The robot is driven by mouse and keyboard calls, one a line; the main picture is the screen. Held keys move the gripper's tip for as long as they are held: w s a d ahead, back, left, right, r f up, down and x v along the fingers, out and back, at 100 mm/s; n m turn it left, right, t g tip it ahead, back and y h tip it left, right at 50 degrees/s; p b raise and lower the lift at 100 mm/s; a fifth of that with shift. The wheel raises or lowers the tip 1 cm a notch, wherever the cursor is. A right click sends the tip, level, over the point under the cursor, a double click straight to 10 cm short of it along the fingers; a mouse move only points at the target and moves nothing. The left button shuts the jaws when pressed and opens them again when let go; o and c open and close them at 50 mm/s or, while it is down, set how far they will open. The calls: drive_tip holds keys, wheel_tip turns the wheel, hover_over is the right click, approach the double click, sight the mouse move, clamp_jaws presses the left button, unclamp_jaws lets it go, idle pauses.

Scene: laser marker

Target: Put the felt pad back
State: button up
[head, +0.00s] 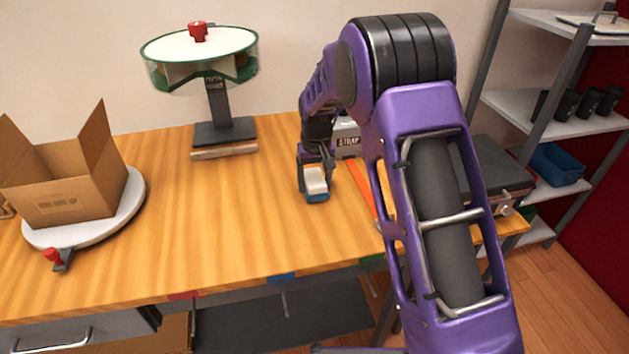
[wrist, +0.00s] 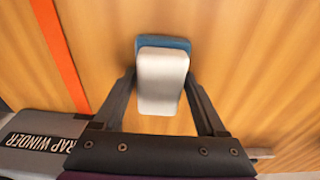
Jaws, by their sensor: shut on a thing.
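The felt pad appears to be the small white block with a blue layer (head: 315,182), in the middle of the head view over the wooden table. In the wrist view the pad (wrist: 162,82) sits between the two dark fingers, its white face toward the camera and blue showing at its far edge. My gripper (head: 314,176) is shut on it, a finger at each side. I cannot tell whether the pad touches the table or hangs just above it. My forearm hides part of the table on the right.
A cardboard box (head: 70,190) stands on a round white turntable (head: 100,228) at left. A green-rimmed stand (head: 225,130) is at the back. Bare table lies between them and my gripper.

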sight(316, 180)
drive_tip(key=shift+f, duration=0.2)
drive_tip(key=o, duration=1.2)
drive_tip(key=shift+r, duration=0.1)
drive_tip(key=shift+o, duration=0.2)
wheel_tip(316, 180, up, 12)
drive_tip(key=s+p, duration=0.1)
drive_tip(key=shift+s+d, duration=0.2)
drive_tip(key=shift+r, duration=0.1)
